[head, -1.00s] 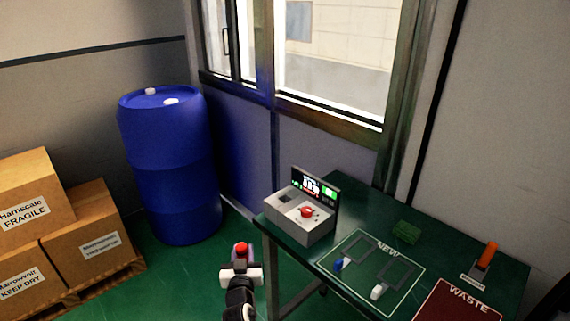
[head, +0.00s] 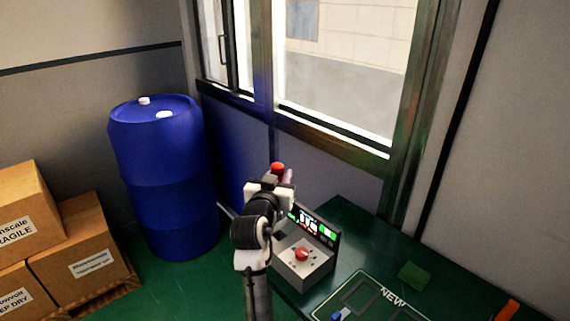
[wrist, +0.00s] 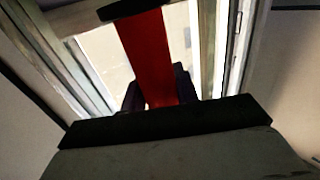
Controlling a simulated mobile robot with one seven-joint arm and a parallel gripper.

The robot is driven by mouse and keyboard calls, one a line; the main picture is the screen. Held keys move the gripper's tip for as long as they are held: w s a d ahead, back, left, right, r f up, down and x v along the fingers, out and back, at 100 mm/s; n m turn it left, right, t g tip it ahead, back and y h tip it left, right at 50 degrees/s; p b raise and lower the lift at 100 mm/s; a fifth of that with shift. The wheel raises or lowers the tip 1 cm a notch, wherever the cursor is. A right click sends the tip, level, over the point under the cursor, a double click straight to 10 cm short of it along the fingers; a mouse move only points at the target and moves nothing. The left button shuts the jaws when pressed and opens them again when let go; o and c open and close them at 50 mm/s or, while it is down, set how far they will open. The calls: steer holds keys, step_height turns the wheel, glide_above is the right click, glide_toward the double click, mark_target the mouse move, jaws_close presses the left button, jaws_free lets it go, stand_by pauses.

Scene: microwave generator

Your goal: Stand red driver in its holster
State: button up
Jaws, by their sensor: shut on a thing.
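My gripper (head: 270,188) is raised in front of the window wall, left of and above the grey device on the table. It is shut on the red driver (head: 277,167), whose red end shows above the jaws in the head view. In the wrist view the driver (wrist: 150,55) is a long red bar between the dark fingers (wrist: 158,95). An orange upright piece (head: 508,310) is cut off at the bottom right edge of the head view. I cannot tell whether it belongs to the holster.
A blue barrel (head: 163,180) and cartons (head: 92,250) stand left.

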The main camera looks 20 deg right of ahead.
steer(key=shift+w+d+r, duration=0.1)
steer(key=shift+w+d, duration=0.2)
steer(key=shift+w, duration=0.15)
steer(key=b, duration=0.5)
glide_above(277, 216)
steer(key=x, duration=0.3)
steer(key=shift+w+f, duration=0.2)
steer(key=shift+f, duration=2.95)
steer(key=shift+r+p, duration=0.15)
steer(key=shift+p, duration=0.15)
steer(key=shift+s+a+f, duration=0.1)
steer(key=shift+s+f, duration=0.05)
steer(key=shift+f, duration=0.05)
steer(key=shift+f+b, duration=0.15)
steer(key=shift+b, duration=0.2)
steer(key=shift+f+b, duration=1.85)
steer(key=shift+f, duration=0.65)
